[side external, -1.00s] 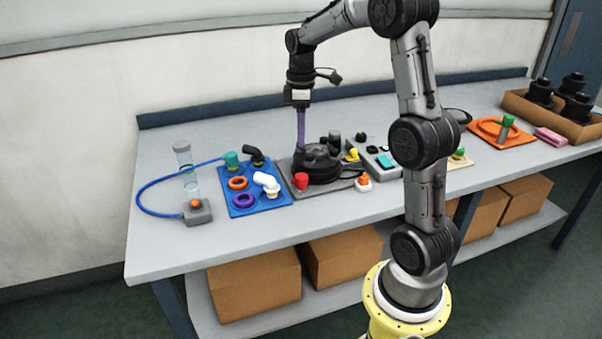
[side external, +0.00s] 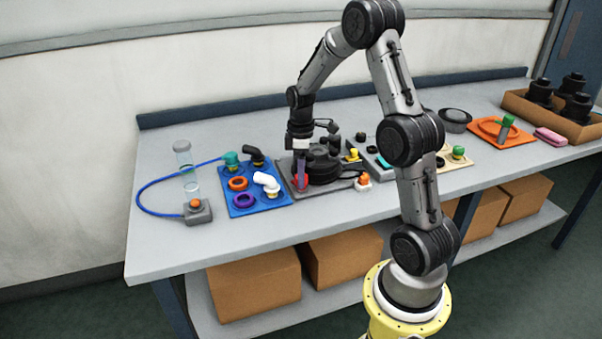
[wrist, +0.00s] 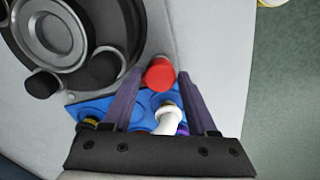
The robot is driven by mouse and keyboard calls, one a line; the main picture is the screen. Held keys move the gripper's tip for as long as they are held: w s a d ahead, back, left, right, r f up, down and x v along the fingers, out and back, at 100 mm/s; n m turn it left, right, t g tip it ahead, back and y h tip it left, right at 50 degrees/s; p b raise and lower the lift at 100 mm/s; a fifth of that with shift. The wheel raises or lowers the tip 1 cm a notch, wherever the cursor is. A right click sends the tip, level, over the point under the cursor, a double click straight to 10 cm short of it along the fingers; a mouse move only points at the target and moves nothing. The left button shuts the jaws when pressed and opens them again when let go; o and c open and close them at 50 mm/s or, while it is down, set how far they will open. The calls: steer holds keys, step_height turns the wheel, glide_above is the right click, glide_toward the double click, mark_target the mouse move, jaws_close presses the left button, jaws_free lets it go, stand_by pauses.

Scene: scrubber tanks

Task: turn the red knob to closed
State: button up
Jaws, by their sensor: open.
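The red knob (side external: 307,181) sits at the front left corner of the grey plate (side external: 337,186) that carries the black round tank unit (side external: 323,166). My gripper (side external: 300,184) is lowered to the knob, and its fingers partly hide it in the side view. In the wrist view the red knob (wrist: 159,74) shows between and just beyond the two purple fingertips of my gripper (wrist: 158,76). The fingers are spread apart, and the left one is close to the knob. I cannot tell whether either finger touches it. The black tank (wrist: 62,40) is at the upper left.
A blue tray (side external: 238,208) with an orange ring, a purple ring and a white elbow pipe lies left of the plate. The front strip of the bench (side external: 300,222) is clear.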

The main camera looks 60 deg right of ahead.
jaws_close()
steer(key=shift+m, duration=0.3)
steer(key=m, duration=1.3)
steer(key=shift+r, duration=0.1)
stand_by(0.3)
steer(key=shift+m, duration=0.3)
jaws_free()
